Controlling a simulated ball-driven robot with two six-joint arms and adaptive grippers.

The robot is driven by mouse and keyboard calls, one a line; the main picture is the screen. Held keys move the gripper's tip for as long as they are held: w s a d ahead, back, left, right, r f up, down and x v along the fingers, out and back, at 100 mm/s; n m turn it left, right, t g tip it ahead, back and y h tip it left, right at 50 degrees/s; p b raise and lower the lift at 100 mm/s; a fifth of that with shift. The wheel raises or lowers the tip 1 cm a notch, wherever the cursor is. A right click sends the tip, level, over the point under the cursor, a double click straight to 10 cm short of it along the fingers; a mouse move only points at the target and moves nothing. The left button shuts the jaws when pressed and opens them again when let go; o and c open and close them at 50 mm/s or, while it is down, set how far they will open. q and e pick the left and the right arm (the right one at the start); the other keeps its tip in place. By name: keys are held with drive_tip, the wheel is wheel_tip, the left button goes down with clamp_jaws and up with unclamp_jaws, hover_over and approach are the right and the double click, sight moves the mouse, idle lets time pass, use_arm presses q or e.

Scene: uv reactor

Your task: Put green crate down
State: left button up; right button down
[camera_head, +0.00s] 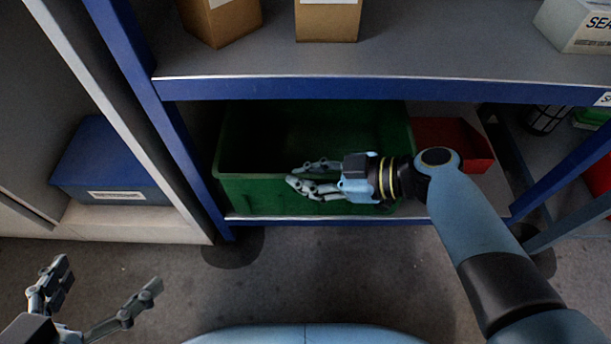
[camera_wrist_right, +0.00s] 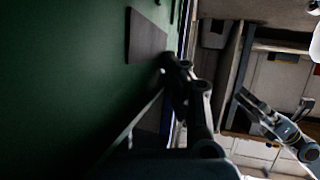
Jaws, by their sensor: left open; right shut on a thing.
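The green crate (camera_head: 240,190) sits on the lower level of the blue-framed shelf in the head view, under the upper board. Its green wall (camera_wrist_right: 70,60) fills the left of the right wrist view. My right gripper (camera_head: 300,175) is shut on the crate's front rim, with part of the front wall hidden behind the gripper. My left gripper (camera_head: 110,285) is open and empty above the floor at the lower left, well apart from the crate. It also shows in the right wrist view (camera_wrist_right: 270,105). I cannot tell whether the crate's bottom touches the shelf.
A red bin (camera_head: 455,140) stands right of the crate. The upper board (camera_head: 400,60) with several boxes overhangs it. Blue posts (camera_head: 165,120) flank the shelf. A blue box (camera_head: 105,165) stands at the left. The floor (camera_head: 300,270) in front is clear.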

use_arm(q)
drive_tip(key=shift+w+r, duration=0.1)
use_arm(e)
drive_tip(key=shift+w+r, duration=0.1)
drive_tip(key=c, duration=1.9)
unclamp_jaws()
drive_tip(key=o, duration=0.4)
use_arm(q)
drive_tip(key=shift+w, duration=0.1)
drive_tip(key=shift+r, duration=0.1)
drive_tip(key=r+g+p, duration=0.2)
drive_tip(key=g, duration=0.1)
drive_tip(key=w+r+g+p, duration=0.1)
drive_tip(key=g+p, duration=0.1)
drive_tip(key=shift+a+r, duration=0.1)
drive_tip(key=shift+a, duration=0.2)
use_arm(e)
drive_tip(key=v, duration=1.2)
